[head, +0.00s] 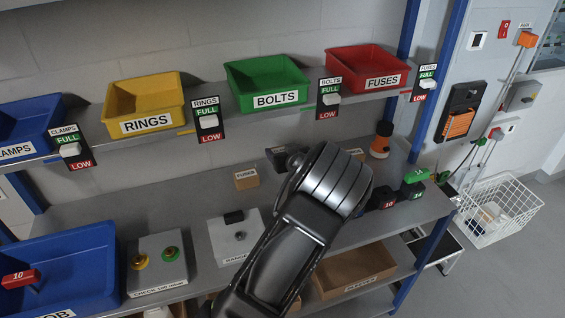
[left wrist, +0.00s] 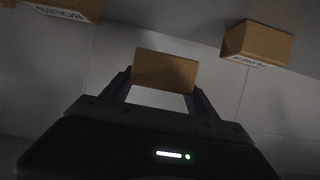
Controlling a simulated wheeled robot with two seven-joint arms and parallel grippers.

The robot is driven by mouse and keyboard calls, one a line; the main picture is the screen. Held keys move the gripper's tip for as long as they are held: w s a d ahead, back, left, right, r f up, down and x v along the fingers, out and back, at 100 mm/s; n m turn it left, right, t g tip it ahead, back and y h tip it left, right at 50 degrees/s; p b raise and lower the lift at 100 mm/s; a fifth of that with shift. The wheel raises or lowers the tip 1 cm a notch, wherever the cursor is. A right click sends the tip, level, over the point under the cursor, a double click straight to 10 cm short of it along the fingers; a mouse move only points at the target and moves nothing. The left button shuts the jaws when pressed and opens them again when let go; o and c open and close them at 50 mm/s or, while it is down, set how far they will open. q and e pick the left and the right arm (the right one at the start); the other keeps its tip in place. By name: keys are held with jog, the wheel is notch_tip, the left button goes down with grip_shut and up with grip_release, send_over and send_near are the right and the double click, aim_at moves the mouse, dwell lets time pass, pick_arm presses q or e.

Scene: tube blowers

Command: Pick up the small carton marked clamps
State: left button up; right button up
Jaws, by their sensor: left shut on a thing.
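My left gripper (left wrist: 163,84) is shut on a small brown carton (left wrist: 165,66), which sits between its two fingertips in the left wrist view. The label of this carton does not show, so I cannot read whether it is marked clamps. In the head view my left arm reaches over the workbench, and its wrist hides the fingers and the held carton. My right gripper is not in view.
Another small labelled carton (head: 246,179) stands on the workbench (head: 190,208). In the left wrist view a carton marked bolts (left wrist: 65,10) and another carton (left wrist: 258,44) stand nearby. A switch box (head: 236,236) and a blue bin (head: 75,262) are at the front left.

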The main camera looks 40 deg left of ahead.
aim_at(282, 150)
pick_arm(q)
notch_tip(282, 150, up, 4)
jog(key=shift+f, duration=0.25)
jog(key=shift+f, duration=0.1)
dwell(0.4)
